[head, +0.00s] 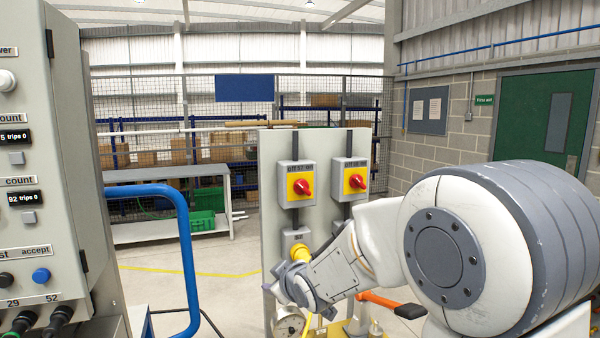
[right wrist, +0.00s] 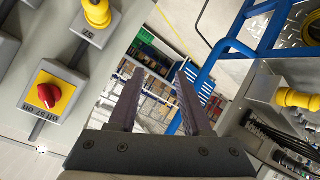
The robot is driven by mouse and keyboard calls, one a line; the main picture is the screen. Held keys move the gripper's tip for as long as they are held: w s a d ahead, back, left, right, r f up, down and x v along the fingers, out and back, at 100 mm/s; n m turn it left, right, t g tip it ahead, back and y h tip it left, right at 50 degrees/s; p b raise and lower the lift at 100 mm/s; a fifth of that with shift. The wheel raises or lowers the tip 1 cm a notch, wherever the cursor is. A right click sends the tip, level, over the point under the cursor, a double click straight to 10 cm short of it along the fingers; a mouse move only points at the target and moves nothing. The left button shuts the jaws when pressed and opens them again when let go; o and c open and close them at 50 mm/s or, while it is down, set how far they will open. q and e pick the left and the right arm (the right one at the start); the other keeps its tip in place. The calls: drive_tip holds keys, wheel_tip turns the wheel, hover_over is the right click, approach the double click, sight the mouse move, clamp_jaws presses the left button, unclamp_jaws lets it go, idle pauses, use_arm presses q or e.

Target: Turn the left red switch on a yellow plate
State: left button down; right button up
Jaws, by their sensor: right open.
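The left red switch (head: 301,187) sits on a yellow plate (head: 292,194) on a grey box, on a pale upright panel (head: 273,160). A second red switch (head: 356,181) on a yellow plate is to its right. In the right wrist view a red switch (right wrist: 47,95) on a yellow plate shows at left, clear of the fingers; it looks like the left one. My right gripper (head: 281,285) is below the left switch, by the panel's lower left; its fingers are hard to make out there. In the right wrist view it (right wrist: 160,70) is open, with nothing between the fingers.
A yellow plug (head: 300,252) is below the left switch, close to my right arm. A blue rail (head: 187,240) and a grey cabinet (head: 60,120) stand at left.

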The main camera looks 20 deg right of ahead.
sight(305, 189)
drive_tip(key=w+d+r+n+t+p, duration=0.1)
drive_tip(key=w+d+r+t+p, duration=0.2)
drive_tip(key=d+r, duration=0.4)
drive_tip(key=w+d+r+n+t+p, duration=0.1)
drive_tip(key=w+d+r+t+p, duration=0.15)
drive_tip(key=w+d+r, duration=0.35)
drive_tip(key=shift+h, duration=0.4)
drive_tip(key=w+p, duration=0.1)
drive_tip(key=w, duration=0.1)
drive_tip(key=w+r+p, duration=0.1)
drive_tip(key=w+p, duration=0.1)
drive_tip(key=w, duration=0.1)
drive_tip(key=w+p, duration=0.1)
drive_tip(key=w, duration=0.1)
drive_tip(key=shift+w+d+r+p, duration=0.15)
drive_tip(key=shift+d+r+p, duration=0.1)
drive_tip(key=shift+r+p, duration=0.15)
drive_tip(key=shift+w+f+p, duration=0.25)
drive_tip(key=shift+w+p, duration=0.05)
drive_tip(key=shift+w, duration=0.5)
use_arm(q)
wheel_tip(305, 189, up, 13)
use_arm(e)
clamp_jaws()
